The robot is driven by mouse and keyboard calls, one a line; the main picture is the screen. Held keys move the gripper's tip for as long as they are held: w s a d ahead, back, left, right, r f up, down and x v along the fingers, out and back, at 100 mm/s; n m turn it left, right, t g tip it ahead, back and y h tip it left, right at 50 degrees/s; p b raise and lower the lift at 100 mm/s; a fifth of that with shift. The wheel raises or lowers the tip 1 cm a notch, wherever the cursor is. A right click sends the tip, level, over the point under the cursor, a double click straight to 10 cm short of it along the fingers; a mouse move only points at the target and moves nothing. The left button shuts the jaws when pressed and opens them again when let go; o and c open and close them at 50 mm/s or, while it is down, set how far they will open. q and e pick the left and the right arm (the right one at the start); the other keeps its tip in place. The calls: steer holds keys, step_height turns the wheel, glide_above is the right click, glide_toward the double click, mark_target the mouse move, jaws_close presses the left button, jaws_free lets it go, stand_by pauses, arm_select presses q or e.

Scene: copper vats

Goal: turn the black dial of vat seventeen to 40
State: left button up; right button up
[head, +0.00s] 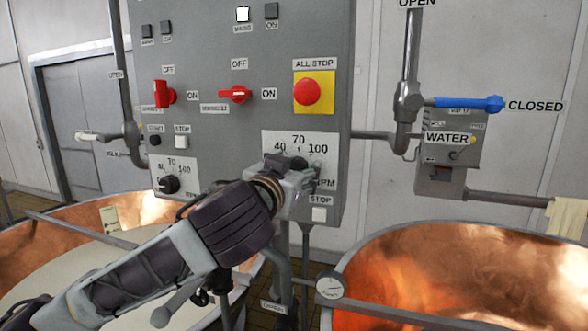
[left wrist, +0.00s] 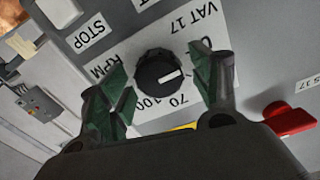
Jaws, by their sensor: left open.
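The black dial of vat seventeen (left wrist: 158,74) sits on a white scale plate marked VAT 17 and RPM in the left wrist view. The white mark on the dial points right in that view, toward the right-hand finger. The 70 and 100 show below the dial; the 40 is hidden behind that finger. In the head view the scale plate (head: 328,150) shows 40, 70 and 100, but my gripper largely covers the dial. My left gripper (left wrist: 165,85) is open, its two green-padded fingers on either side of the dial; contact cannot be told. It also shows in the head view (head: 297,168).
The grey panel (head: 215,60) also carries red switches, an ALL STOP button (head: 307,92) and another black dial (head: 169,184) at the left. A blue-handled water valve (head: 468,103) is at the right. Copper vats (head: 450,275) stand below on both sides.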

arm_select(q)
steer(key=shift+s, duration=0.1)
steer(key=shift+c, duration=0.2)
steer(key=c, duration=1)
steer(key=shift+m, duration=0.6)
steer(key=shift+d+f+m+p, duration=0.1)
steer(key=shift+m+p, duration=1.05)
steer(key=shift+m, duration=2.65)
steer(key=o, duration=1)
steer(key=shift+o, duration=0.2)
